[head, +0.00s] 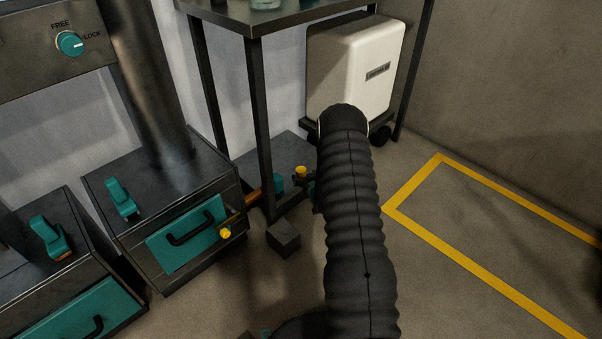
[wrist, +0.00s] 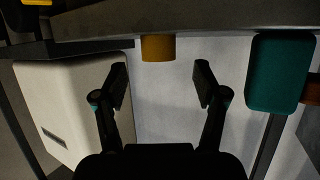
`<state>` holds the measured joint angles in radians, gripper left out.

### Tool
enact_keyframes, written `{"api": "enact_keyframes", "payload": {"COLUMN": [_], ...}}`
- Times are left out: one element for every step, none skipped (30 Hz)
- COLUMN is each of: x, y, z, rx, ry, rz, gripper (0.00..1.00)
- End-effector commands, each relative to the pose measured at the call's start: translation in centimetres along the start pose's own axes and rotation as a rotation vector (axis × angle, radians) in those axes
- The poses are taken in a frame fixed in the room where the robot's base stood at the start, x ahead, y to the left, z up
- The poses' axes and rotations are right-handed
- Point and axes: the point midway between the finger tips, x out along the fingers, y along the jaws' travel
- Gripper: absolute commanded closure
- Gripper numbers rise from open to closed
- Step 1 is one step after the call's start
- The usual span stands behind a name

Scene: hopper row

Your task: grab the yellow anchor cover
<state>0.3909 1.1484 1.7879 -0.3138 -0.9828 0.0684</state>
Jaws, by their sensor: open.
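A yellow cap, which looks like the anchor cover, shows in the wrist view (wrist: 158,47) as a short cylinder against a dark edge. In the head view a small yellow cap (head: 301,172) stands near the dark base at the wall, just left of my arm; it appears to be the same one. My gripper (wrist: 161,82) is open and empty. Its two fingers point toward the yellow cap, which lies beyond the fingertips, between their lines and nearer the left finger's side. No contact shows. In the head view my arm hides most of the gripper.
A teal block (wrist: 280,72) sits right of the cap in the wrist view. A white cabinet (head: 352,70) stands behind my arm. A table leg (head: 261,120) and a small dark block (head: 284,238) are close by. Another yellow knob (head: 225,233) is on the hopper drawer.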

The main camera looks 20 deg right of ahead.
Motion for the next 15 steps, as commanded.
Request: {"api": "enact_keyframes", "payload": {"x": [0.3,0.4,0.6,0.7,1.0,1.3,1.7,2.1,2.8,3.2,3.6,4.1,4.5,4.8,5.1], "y": [0.0,0.0,0.0,0.0,0.0,0.0,0.1,0.1,0.1,0.1,0.1,0.1,0.1,0.1,0.1], "z": [0.0,0.0,0.0,0.0,0.1,0.1,0.0,0.0,0.0,0.0,-0.1,0.0,0.0,-0.1,-0.1], "rx": [0.0,0.0,0.0,0.0,0.0,0.0,-0.001,-0.001,-0.001,-0.001,-0.001,-0.001,0.0,-0.001,0.0], "ry": [0.0,0.0,-0.001,-0.001,-0.001,-0.001,0.0,0.001,0.0,0.0,0.0,-0.001,0.0,0.001,0.0], "rz": [0.0,0.0,0.0,0.0,0.0,0.0,0.0,0.0,0.0,0.0,0.0,0.0,0.0,0.0,0.0], "gripper": [0.28,0.28,0.28,0.28,0.28,0.28,0.28,0.28,0.28,0.28,0.28,0.28,0.28,0.28,0.28]}}
